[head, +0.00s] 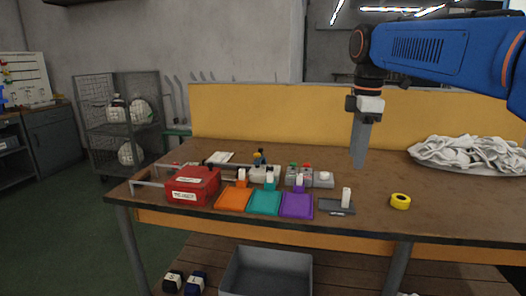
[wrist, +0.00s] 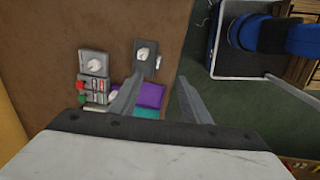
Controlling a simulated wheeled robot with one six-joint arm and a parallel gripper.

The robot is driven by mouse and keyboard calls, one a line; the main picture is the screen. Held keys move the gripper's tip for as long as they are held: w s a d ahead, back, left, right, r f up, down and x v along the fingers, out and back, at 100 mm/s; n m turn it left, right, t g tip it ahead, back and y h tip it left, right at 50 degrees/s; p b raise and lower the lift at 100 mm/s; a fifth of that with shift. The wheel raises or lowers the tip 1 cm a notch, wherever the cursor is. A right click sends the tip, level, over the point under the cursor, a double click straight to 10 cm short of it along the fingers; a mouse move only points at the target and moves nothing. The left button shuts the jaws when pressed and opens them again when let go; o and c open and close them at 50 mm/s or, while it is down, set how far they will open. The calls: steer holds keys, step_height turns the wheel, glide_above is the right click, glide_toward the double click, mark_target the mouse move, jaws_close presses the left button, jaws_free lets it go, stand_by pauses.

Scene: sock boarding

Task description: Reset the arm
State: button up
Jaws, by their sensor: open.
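My gripper (head: 358,162) hangs pointing down in the head view, above the right half of the brown table (head: 400,175). It is in front of the yellow back panel (head: 270,115) and clear of the tabletop. In the wrist view my gripper (wrist: 158,78) shows two grey fingers spread apart with nothing between them. Below it in that view are a dark plate with a white knob (wrist: 147,53) and a purple tray (wrist: 151,95). The blue arm reaches in from the upper right in the head view.
Orange (head: 233,200), teal (head: 264,202) and purple trays line the front edge, beside a red box (head: 192,185). A yellow tape roll (head: 400,201) and a white cloth pile (head: 465,155) are to the right. A grey bin (head: 268,272) stands below.

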steer(key=s+d+f+m+t, duration=0.2)
steer(key=s+f+m, duration=0.6)
steer(key=s+f, duration=0.4)
steer(key=s+d+f+m+t, duration=0.2)
steer(key=s+f+m, duration=0.6)
steer(key=s+f, duration=0.4)
steer(key=shift+s+d+f, duration=0.4)
steer(key=shift+d, duration=0.15)
